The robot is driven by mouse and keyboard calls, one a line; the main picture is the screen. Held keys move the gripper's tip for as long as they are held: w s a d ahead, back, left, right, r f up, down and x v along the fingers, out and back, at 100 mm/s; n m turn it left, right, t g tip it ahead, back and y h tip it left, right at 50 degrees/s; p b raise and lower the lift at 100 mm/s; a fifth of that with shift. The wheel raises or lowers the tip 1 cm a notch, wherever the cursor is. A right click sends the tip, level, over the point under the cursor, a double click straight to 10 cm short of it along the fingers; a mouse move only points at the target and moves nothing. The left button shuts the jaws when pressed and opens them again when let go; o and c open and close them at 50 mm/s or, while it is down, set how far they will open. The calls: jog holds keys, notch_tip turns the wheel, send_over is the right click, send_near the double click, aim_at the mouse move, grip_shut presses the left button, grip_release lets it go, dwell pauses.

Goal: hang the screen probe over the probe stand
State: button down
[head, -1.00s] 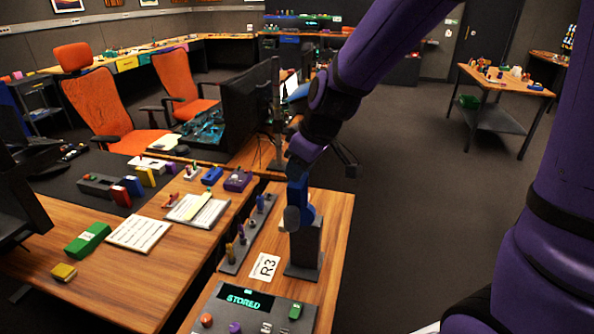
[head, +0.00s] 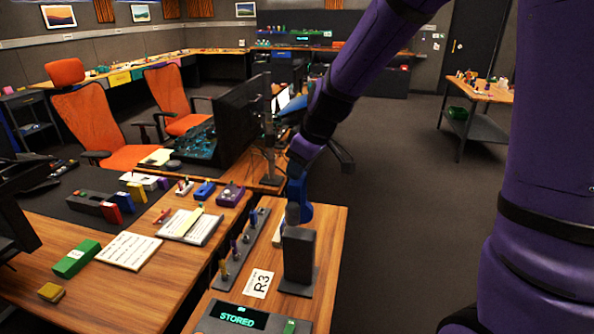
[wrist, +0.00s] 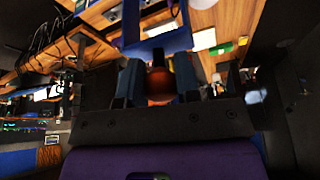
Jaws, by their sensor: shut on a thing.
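The screen probe (head: 307,213) is a blue piece with an open loop; its blue frame (wrist: 155,42) shows large in the wrist view. My gripper (head: 297,178) is shut on it, and an orange round part (wrist: 159,84) sits between the fingers in the wrist view. The probe stand (head: 299,258) is a dark upright block on a flat base, on the wooden side table. In the head view the probe is just above or behind the stand's top; I cannot tell whether they touch. A grey rounded part (head: 292,213) hangs beside the blue loop.
A grey strip with several pegs (head: 243,248) and an R3 label (head: 258,284) lie left of the stand. A panel reading STORED (head: 238,316) is in front. A monitor (head: 243,118) stands behind to the left. Open floor lies to the right.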

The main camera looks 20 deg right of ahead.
aim_at(303, 202)
jog(key=shift+w+d+f, duration=0.35)
jog(key=shift+w+f, duration=0.15)
jog(key=shift+f, duration=1)
jog(key=shift+w+d+f, duration=0.35)
jog(key=shift+w+f, duration=0.1)
jog(key=shift+f, duration=1)
jog(key=shift+w+d+f, duration=0.35)
jog(key=shift+w+f, duration=0.15)
jog(key=shift+f, duration=1)
jog(key=shift+s+a+f, duration=0.1)
jog(key=shift+s+f, duration=0.05)
jog(key=shift+f, duration=1.45)
jog(key=shift+s+a+f, duration=0.1)
jog(key=shift+a+f, duration=0.05)
jog(key=shift+f, duration=1.5)
jog(key=shift+s+a+f, duration=0.1)
jog(key=shift+s+f, duration=0.05)
jog(key=shift+f, duration=1.45)
jog(key=c, duration=0.8)
grip_release()
jog(key=shift+o, duration=0.2)
